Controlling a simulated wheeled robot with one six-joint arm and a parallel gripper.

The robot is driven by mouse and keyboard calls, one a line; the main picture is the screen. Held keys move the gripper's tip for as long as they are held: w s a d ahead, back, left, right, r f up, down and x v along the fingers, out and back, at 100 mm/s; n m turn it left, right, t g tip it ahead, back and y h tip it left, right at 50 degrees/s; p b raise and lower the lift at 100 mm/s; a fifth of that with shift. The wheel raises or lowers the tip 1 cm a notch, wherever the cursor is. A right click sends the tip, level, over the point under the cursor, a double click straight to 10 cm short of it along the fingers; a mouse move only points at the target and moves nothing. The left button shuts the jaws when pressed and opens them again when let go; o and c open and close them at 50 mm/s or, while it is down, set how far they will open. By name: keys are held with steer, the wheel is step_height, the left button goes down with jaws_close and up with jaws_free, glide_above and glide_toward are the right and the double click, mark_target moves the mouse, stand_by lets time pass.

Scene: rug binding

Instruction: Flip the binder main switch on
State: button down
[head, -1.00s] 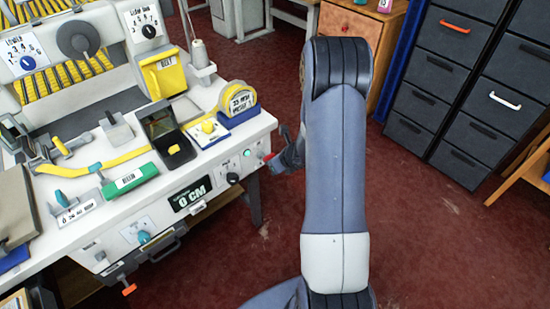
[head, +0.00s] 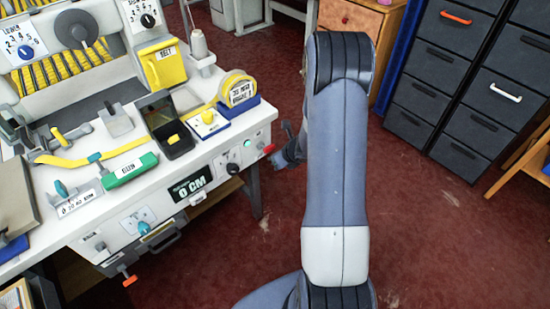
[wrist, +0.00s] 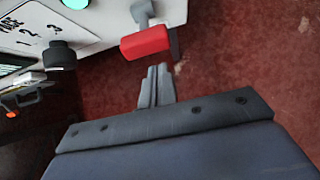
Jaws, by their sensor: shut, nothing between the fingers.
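The binder main switch appears to be the lever with a red grip (head: 268,149) at the right end of the machine's front panel. In the wrist view the red grip (wrist: 146,42) sits on a pale metal stem, just beyond my fingertips. My gripper (wrist: 157,72) is shut and empty, pointing at the grip with a small gap between them. In the head view my gripper (head: 290,134) is just right of the red grip, partly hidden by my arm. I cannot tell the lever's on or off position.
A black knob (wrist: 59,55) with a numbered dial and a green light (head: 248,143) sit left of the lever. The binder table (head: 110,180) holds a tape dispenser (head: 240,92) and other tools. Red floor right of the table is open, up to dark drawers (head: 440,85).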

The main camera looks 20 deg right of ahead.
steer(key=s+d+r+p, duration=0.1)
steer(key=s+d+r, duration=0.1)
steer(key=s+r, duration=0.4)
steer(key=shift+s+d, duration=0.15)
steer(key=shift+s, duration=0.45)
steer(key=shift+f, duration=0.1)
